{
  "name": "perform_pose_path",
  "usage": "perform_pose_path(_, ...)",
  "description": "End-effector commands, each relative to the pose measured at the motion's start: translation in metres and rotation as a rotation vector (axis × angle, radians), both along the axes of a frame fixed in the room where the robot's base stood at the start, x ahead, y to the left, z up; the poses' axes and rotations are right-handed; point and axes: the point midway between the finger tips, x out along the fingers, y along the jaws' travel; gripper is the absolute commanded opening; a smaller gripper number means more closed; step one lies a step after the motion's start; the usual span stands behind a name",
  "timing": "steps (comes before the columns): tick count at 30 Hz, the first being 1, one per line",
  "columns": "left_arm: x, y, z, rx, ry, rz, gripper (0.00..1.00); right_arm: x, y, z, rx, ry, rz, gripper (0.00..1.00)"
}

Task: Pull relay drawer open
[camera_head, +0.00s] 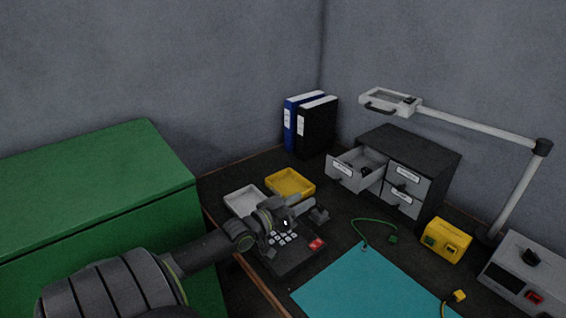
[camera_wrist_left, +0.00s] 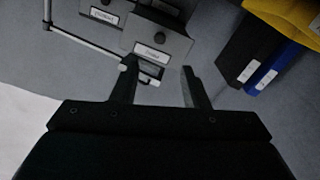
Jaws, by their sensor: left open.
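The dark drawer cabinet (camera_head: 430,150) stands at the back right with grey labelled drawer fronts. Its upper left drawer (camera_head: 343,178) is pulled out, showing dark contents inside; the other visible drawers look shut. The label text is too small to read, so I cannot tell which one is the relay drawer. My left gripper (camera_head: 312,208) is open and empty, in front of and apart from the pulled-out drawer. In the left wrist view the gripper (camera_wrist_left: 159,76) has its fingers apart, with a labelled drawer front (camera_wrist_left: 162,38) beyond them. My right gripper is not in view.
A keypad box (camera_head: 293,258) lies under my left gripper. White (camera_head: 243,197) and yellow (camera_head: 290,183) trays and binders (camera_head: 317,127) stand behind. A lamp arm (camera_head: 480,125) reaches over the cabinet. A yellow box (camera_head: 447,240) stands right, near a teal mat (camera_head: 360,287).

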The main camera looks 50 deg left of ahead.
Motion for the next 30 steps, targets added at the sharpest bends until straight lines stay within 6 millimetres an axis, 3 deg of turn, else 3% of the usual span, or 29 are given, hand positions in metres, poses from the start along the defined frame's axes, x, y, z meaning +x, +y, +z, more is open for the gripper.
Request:
perform_pose_path(6,-0.037,0.003,0.001,0.001,0.002,0.0,0.41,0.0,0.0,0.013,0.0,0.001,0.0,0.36)
perform_pose_path(12,-0.053,0.004,0.0,0.001,0.001,0.0,0.41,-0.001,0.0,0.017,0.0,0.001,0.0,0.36)
perform_pose_path(30,-0.056,0.005,0.0,0.001,-0.001,0.0,0.41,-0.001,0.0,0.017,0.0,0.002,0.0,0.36)
